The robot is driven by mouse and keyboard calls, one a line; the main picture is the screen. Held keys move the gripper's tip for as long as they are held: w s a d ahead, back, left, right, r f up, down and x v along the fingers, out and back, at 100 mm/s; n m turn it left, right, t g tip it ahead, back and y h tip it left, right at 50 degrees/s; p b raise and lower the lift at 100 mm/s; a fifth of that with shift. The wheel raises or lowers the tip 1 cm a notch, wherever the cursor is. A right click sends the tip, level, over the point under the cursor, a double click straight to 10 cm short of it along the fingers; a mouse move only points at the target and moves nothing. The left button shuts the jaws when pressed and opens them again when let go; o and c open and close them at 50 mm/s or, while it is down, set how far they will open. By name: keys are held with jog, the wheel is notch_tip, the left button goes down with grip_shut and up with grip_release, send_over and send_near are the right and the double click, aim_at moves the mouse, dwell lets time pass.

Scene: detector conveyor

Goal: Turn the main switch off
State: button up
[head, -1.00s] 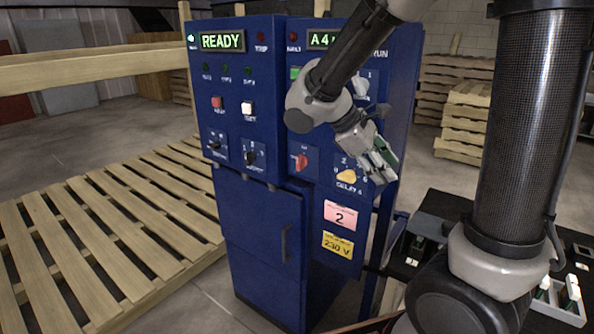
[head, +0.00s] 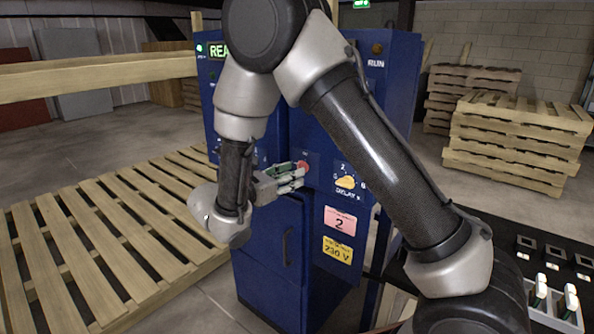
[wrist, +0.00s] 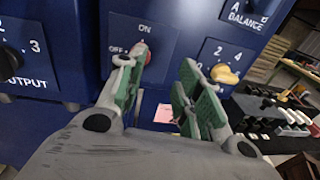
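The main switch is a red rotary knob on a dark blue cabinet; it shows in the head view (head: 302,166) and in the wrist view (wrist: 146,55). ON is printed above it and OFF to its left. My gripper (head: 292,178) is in front of the cabinet, beside the knob. In the wrist view the gripper (wrist: 158,65) is open, with green-padded fingers apart and nothing between them. The left fingertip overlaps the red knob and hides part of it, so I cannot tell where it points or whether they touch.
A yellow DELAY knob (head: 345,182) sits right of the switch, with a pink label (head: 340,221) below. A wooden pallet surface (head: 90,250) lies at left. A black bench (head: 530,250) with a white rack of parts is at right. Pallets (head: 520,140) stand behind.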

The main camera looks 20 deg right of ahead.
jog(key=w+d+f+n+t, duration=0.1)
jog(key=w+d, duration=0.2)
jog(key=w, duration=0.2)
jog(key=shift+w+d+n+t, duration=0.2)
jog(key=shift+d+n+t, duration=0.1)
jog(key=shift+c, duration=0.2)
grip_shut()
